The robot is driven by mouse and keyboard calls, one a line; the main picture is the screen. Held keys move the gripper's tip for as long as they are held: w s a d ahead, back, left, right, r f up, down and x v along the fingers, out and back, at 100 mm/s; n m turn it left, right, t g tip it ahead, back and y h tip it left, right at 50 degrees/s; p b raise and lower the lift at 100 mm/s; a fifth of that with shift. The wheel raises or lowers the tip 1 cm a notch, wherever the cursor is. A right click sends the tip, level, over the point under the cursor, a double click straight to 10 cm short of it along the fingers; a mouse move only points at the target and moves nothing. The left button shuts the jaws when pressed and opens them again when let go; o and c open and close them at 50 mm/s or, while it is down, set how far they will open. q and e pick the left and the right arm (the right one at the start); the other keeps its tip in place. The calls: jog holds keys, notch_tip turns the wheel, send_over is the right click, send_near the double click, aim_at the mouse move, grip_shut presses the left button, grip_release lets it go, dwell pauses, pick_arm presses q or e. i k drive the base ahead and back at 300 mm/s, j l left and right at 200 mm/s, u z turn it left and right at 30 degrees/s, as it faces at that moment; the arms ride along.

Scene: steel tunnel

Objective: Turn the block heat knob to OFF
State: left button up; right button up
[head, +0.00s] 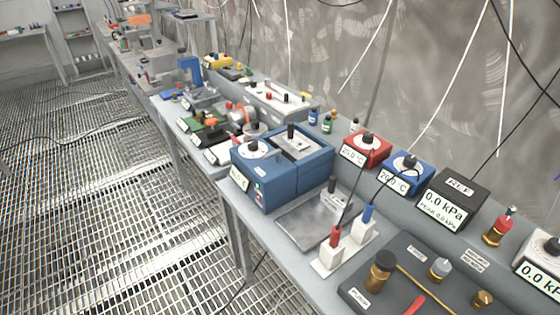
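Neither of my grippers is in view. A blue two-part device (268,194) stands on the bench near the middle of the picture. A black knob on a round white dial (253,148) sits on its left part, and its right part has a grey recessed top with a black post (290,132). A red box (366,151) and a smaller blue box (407,175) to the right each carry a dial knob and a temperature display. I cannot read which knob is labelled block heat, nor its setting.
A black pressure box (453,198) stands on the right. A white stand with red and blue probes (331,262) and a dark tray of tools (400,290) are in front. Cables hang from above. The grated floor (100,200) at left is open.

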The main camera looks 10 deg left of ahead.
aim_at(253, 145)
jog(key=j+z, duration=0.15)
jog(key=z, duration=0.75)
jog(key=j+z, duration=0.45)
jog(key=j, duration=0.2)
jog(key=j+z, duration=0.45)
jog(key=j, duration=0.2)
